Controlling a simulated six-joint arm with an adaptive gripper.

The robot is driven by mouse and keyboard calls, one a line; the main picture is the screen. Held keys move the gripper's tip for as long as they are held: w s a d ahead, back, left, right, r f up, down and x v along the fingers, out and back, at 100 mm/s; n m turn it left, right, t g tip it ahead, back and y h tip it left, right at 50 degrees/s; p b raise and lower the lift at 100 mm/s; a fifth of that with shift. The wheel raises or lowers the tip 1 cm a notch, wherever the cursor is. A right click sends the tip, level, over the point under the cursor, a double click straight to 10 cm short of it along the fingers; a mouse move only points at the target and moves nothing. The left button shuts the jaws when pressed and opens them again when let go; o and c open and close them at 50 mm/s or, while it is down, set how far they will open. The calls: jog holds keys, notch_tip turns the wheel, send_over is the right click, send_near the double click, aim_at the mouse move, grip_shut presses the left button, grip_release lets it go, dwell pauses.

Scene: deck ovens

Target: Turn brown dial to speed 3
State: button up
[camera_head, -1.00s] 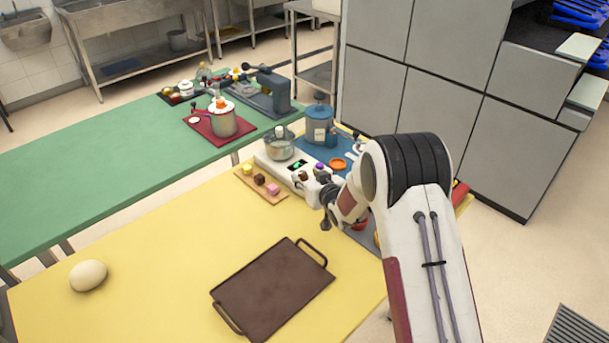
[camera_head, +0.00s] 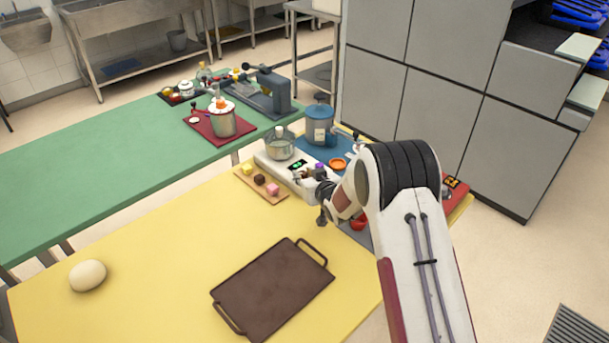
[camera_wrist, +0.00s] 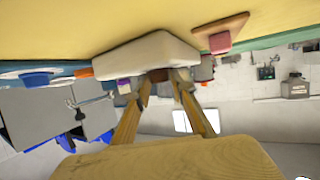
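The white appliance (camera_head: 270,163) stands at the far edge of the yellow table, with a green-lit display, a glass bowl on its left end and dials on its front. In the wrist view, the white appliance (camera_wrist: 150,48) is upside down above my fingers. The brown dial (camera_wrist: 159,75) shows between my fingertips; its mark and setting cannot be read. A purple dial (camera_wrist: 123,86) is beside it. My gripper (camera_wrist: 162,85) has its fingers apart, one on each side of the brown dial; whether they touch it I cannot tell. In the head view my gripper (camera_head: 309,176) is at the dials.
A wooden board (camera_head: 250,182) with small coloured cubes lies just left of the appliance.

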jog(key=shift+s+a+m+t+h, duration=0.1)
jog(key=shift+a+m+t+h, duration=0.1)
jog(key=shift+m+h, duration=0.75)
jog(key=shift+a+m+t+h, duration=0.1)
jog(key=shift+m+t+h, duration=0.1)
jog(key=shift+m+h, duration=0.75)
jog(key=shift+a+m+h, duration=0.15)
jog(key=shift+m+h, duration=0.75)
jog(key=shift+h, duration=0.25)
jog(key=shift+a+m+h, duration=0.1)
jog(key=shift+m+h, duration=0.8)
jog(key=shift+h, duration=0.25)
jog(key=shift+w+a+m+g+h, duration=0.15)
jog(key=shift+m+g+h, duration=0.9)
jog(key=shift+m+h, duration=0.65)
jog(key=shift+w+a+m+g+h, duration=0.15)
jog(key=shift+m+g+h, duration=0.9)
jog(key=shift+m+h, duration=0.6)
jog(key=shift+d, duration=0.1)
jog(key=o, duration=1.1)
jog(key=shift+c, duration=0.2)
jog(key=shift+s+a, duration=0.1)
jog(key=shift+a, duration=0.1)
jog(key=v, duration=1.1)
jog(key=shift+s+a+r, duration=0.15)
jog(key=shift+s+r, duration=0.05)
jog(key=shift+r, duration=0.05)
